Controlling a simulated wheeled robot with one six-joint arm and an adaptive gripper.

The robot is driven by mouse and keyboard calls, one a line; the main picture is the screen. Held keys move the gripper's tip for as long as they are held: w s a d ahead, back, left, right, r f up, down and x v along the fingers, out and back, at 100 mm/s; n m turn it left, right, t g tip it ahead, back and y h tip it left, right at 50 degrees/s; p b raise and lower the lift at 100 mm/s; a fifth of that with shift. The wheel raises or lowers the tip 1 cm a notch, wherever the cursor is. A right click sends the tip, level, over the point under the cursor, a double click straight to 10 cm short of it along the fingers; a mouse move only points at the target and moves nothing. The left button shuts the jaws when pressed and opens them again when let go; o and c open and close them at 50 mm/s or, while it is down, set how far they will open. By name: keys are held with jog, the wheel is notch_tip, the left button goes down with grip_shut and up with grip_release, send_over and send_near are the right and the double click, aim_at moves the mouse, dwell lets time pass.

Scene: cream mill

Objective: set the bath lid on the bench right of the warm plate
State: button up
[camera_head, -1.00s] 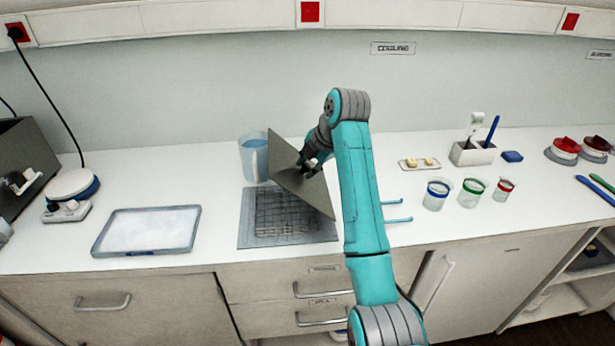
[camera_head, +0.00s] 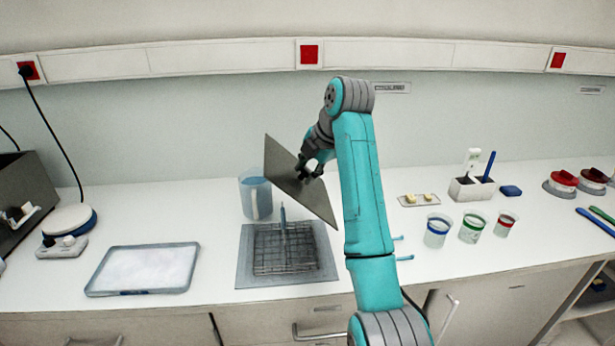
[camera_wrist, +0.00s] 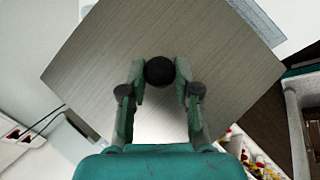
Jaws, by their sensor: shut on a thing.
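The bath lid (camera_head: 290,170) is a flat grey-brown square plate, held tilted in the air above the bath (camera_head: 245,270). My gripper (camera_head: 308,172) is shut on its knob. In the wrist view, the gripper's fingers (camera_wrist: 160,74) close on both sides of the dark round knob, and the lid (camera_wrist: 95,65) spreads out behind them. The open bath is a square with a wire rack inside and a thin blue upright piece. A round white-topped device with a knobbed base (camera_head: 68,220), which looks like the warm plate, stands at the far left.
A shallow tray with a white surface (camera_head: 145,268) lies left of the bath. A blue-filled jug (camera_head: 256,195) stands behind the bath, close to the lid. Beakers with blue (camera_head: 437,231), green (camera_head: 472,228) and red (camera_head: 504,225) bands stand right of my arm.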

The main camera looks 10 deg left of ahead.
aim_at(308, 172)
jog(key=shift+r, duration=2.15)
